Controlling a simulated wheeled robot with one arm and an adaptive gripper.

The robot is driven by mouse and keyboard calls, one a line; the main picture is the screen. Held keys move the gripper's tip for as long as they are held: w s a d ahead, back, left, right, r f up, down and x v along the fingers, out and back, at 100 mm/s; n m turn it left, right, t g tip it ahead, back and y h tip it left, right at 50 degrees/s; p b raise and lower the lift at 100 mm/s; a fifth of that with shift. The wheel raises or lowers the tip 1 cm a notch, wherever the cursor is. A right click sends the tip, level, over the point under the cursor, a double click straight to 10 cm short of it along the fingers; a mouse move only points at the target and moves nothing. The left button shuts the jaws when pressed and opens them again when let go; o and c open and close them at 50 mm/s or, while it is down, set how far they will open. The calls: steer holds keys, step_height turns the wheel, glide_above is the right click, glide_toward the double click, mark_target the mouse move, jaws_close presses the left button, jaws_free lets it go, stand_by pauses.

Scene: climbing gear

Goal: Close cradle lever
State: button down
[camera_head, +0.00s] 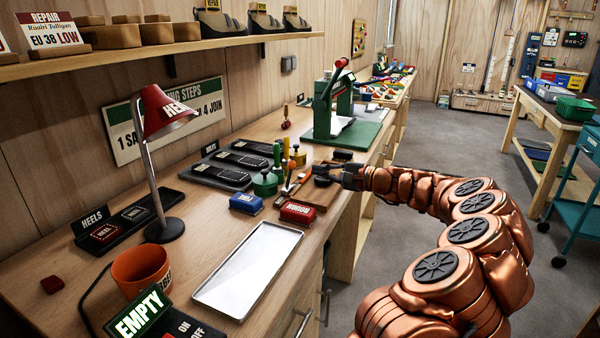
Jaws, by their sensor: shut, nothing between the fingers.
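No part here is plainly marked as the cradle lever. A green press (324,112) with a long raised lever (338,72), ending in a red knob, stands on a green base toward the back of the bench. My gripper (322,176) is over the bench's right edge, in front of the press and apart from its raised lever. It is shut and looks empty. Dark parts (343,155) lie close to my gripper; they are too small to tell apart, and contact cannot be told. My gripper hides what is directly behind it.
Glue pots (265,183) and brushes stand left of my gripper. A red block (297,212) and blue block (246,203) lie in front. Grey floor (425,165) is open to the right.

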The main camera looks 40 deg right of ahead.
mark_target(290, 174)
steer(key=d, duration=0.1)
steer(key=d+f+m, duration=0.1)
steer(key=shift+s+d+h, duration=0.3)
steer(key=shift+d+h, duration=0.05)
steer(key=shift+h, duration=0.05)
steer(key=x, duration=1)
steer(key=shift+w+r, duration=0.1)
steer(key=shift+r, duration=0.15)
steer(key=shift+w+a, duration=0.1)
steer(key=shift+a, duration=0.05)
